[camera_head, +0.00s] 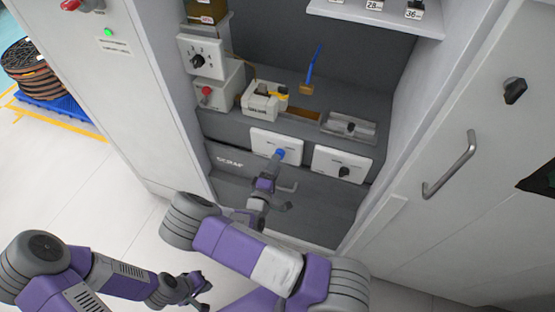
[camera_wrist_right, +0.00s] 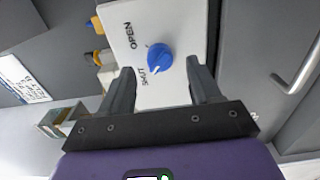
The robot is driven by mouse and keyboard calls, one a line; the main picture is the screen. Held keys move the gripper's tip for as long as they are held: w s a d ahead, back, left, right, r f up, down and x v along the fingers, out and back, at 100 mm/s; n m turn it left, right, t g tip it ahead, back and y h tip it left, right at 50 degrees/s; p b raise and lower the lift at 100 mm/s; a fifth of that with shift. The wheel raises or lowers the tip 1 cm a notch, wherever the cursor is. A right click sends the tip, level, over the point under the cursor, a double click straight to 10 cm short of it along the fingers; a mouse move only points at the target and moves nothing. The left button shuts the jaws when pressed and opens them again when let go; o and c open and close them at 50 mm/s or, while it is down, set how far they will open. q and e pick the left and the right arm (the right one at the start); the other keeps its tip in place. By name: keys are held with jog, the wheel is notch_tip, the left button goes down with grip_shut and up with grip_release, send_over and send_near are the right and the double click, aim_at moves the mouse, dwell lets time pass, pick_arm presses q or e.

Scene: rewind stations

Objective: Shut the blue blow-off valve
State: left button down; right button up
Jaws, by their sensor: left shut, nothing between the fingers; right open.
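The blue blow-off valve knob (camera_head: 280,153) sits on a white panel (camera_head: 262,137) at the front of the open station. In the right wrist view the blue knob (camera_wrist_right: 160,57) shows a white mark at its lower left, on the side of the SHUT label rather than OPEN. I cannot tell whether the mark lines up exactly with SHUT. My right gripper (camera_wrist_right: 163,82) is open, its fingers on either side of and short of the knob, with no contact visible. My left gripper (camera_head: 198,293) is shut and empty, low in the head view, away from the panel.
A similar white panel with a black knob (camera_head: 344,171) is right of the valve. A white device (camera_head: 262,104) and a grey block (camera_head: 348,128) stand on the shelf behind. A cabinet door with a handle (camera_head: 450,165) is at right. Open floor lies at left.

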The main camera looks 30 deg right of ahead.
jog(key=v, duration=0.4)
jog(key=shift+d, duration=0.1)
dwell(0.3)
jog(key=s+a+f+m+g+y, duration=0.1)
jog(key=s+f+m+g+y, duration=0.2)
jog(key=f, duration=0.4)
jog(key=s+f+m+g+y, duration=0.25)
jog(key=s+f+y, duration=0.2)
jog(key=f, duration=0.35)
jog(key=s+a+r+m+g+y, duration=0.1)
jog(key=s+a+m+g+y, duration=0.4)
jog(key=s+a+y, duration=0.5)
jog(key=a, duration=0.3)
jog(key=shift+a+r, duration=0.35)
jog(key=shift+r, duration=0.05)
jog(key=shift+g+y, duration=0.25)
